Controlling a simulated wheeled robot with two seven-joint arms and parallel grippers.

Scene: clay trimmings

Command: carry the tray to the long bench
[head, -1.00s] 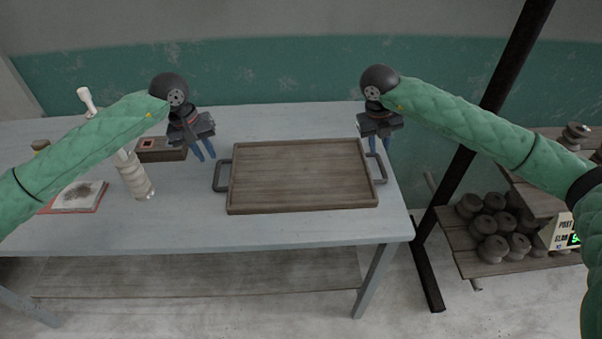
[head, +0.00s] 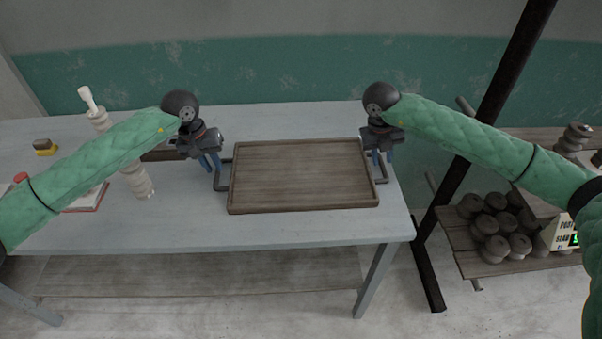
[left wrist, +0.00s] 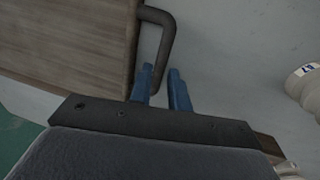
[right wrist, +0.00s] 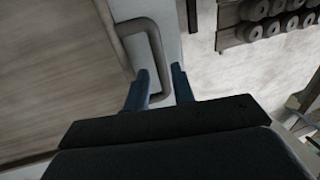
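The brown wooden tray (head: 302,178) lies flat on the grey table, with a dark loop handle at each short end. My left gripper (head: 213,164) is at the tray's left handle (head: 219,180); in the left wrist view its blue fingers (left wrist: 160,85) are apart, with the handle (left wrist: 168,40) near their tips. My right gripper (head: 382,157) is over the right handle (head: 384,172); in the right wrist view its blue fingers (right wrist: 158,85) are apart, with the handle bar (right wrist: 157,60) between or just below them. Neither gripper visibly touches a handle. The tray is empty.
A dark post (head: 480,130) stands right of the table. Beyond it, a rack (head: 470,250) holds several dark round pieces and a sign.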

